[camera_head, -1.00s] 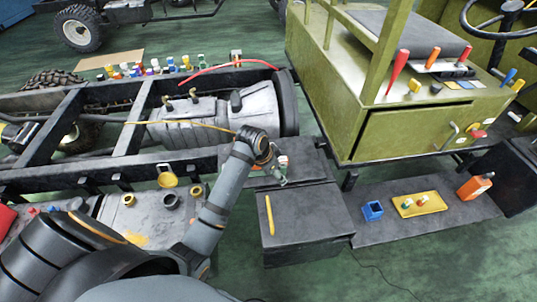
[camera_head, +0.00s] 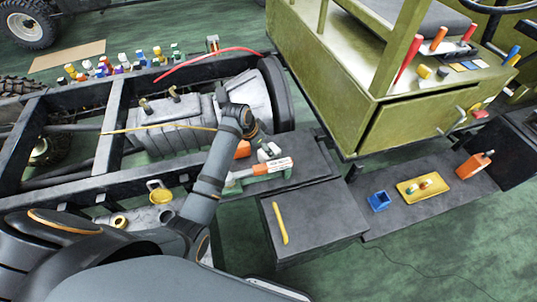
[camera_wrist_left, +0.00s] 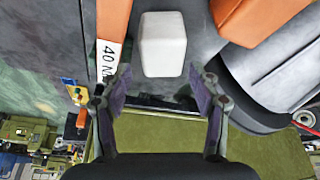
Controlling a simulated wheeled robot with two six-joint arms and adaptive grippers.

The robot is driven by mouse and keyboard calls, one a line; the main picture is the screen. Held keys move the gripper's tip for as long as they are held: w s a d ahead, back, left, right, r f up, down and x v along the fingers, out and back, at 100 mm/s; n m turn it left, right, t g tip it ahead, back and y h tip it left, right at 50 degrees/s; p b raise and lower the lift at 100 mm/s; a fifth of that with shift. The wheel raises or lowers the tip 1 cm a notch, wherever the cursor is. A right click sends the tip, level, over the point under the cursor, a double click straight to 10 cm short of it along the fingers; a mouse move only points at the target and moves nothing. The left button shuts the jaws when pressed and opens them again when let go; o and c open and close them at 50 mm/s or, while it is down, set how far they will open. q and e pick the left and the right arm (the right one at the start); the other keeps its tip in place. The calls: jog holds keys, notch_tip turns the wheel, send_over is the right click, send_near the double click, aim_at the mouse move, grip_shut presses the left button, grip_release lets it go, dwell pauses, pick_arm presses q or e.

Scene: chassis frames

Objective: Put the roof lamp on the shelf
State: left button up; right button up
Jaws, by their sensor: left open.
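My left gripper (camera_head: 266,150) is over a dark platform (camera_head: 310,165) beside the chassis frame. In the wrist view its fingers (camera_wrist_left: 163,100) are spread, with nothing gripped. A small white block (camera_wrist_left: 163,45) lies just beyond and between the fingertips, apart from them. To its left is an orange piece with a white label reading "40 M" (camera_wrist_left: 110,55); it also shows in the head view (camera_head: 266,166). An orange block (camera_wrist_left: 255,18) is on the right, also seen in the head view (camera_head: 243,149). I cannot tell which is the roof lamp, nor which surface is the shelf.
A dark box (camera_head: 312,225) carries a yellow bar (camera_head: 280,222). The olive cab (camera_head: 405,120) stands behind; the engine (camera_head: 170,125) lies left.

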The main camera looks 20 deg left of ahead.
pick_arm(q)
jog(key=shift+x, duration=0.9)
jog(key=x, duration=0.5)
jog(key=shift+w+r, duration=0.1)
jog(key=shift+w, duration=0.25)
jog(key=shift+s+r, duration=0.1)
jog(key=c, duration=1.1)
notch_tip(320, 180, up, 10)
